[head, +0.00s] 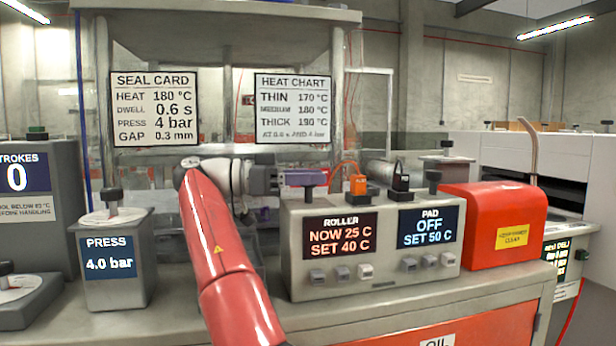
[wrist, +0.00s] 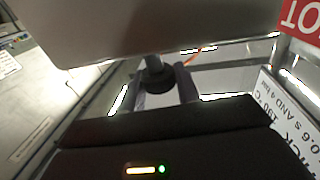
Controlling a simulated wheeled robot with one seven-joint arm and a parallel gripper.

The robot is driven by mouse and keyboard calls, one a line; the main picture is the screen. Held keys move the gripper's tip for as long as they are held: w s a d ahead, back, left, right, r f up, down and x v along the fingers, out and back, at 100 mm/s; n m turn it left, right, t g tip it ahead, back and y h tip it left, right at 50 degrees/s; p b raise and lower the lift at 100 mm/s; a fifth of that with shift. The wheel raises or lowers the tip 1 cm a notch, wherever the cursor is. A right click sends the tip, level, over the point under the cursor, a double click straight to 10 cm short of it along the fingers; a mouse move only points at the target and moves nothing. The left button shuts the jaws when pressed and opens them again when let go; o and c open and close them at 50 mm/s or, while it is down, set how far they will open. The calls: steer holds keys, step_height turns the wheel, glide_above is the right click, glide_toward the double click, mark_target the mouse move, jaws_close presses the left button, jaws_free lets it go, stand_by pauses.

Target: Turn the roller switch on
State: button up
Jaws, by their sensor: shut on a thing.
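A grey control box (head: 370,292) stands on the bench with a roller display (head: 340,240) reading "NOW 25 C, SET 40 C" and a pad display (head: 428,227) reading "OFF, SET 50 C". My gripper (head: 308,178) reaches in from the left over the box's top left, its purplish fingers closed there. In the wrist view, the fingers sit on both sides of a dark round knob on a grey stem, the roller switch (wrist: 156,77). The fingers mostly hide this switch in the head view. The matching pad switch (head: 434,181) stands upright at the box's right end, apart from my gripper.
An orange plug (head: 358,184) and a black plug (head: 400,182) with cables stand on the box top, right of my gripper. A red housing (head: 500,225) is to the right. A press unit (head: 115,260) reading 4.0 bar is left. A clear guard with two cards is behind.

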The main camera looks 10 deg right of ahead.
stand_by(0.3)
steer(key=o, duration=0.9)
steer(key=shift+o, duration=0.2)
steer(key=shift+r, duration=0.1)
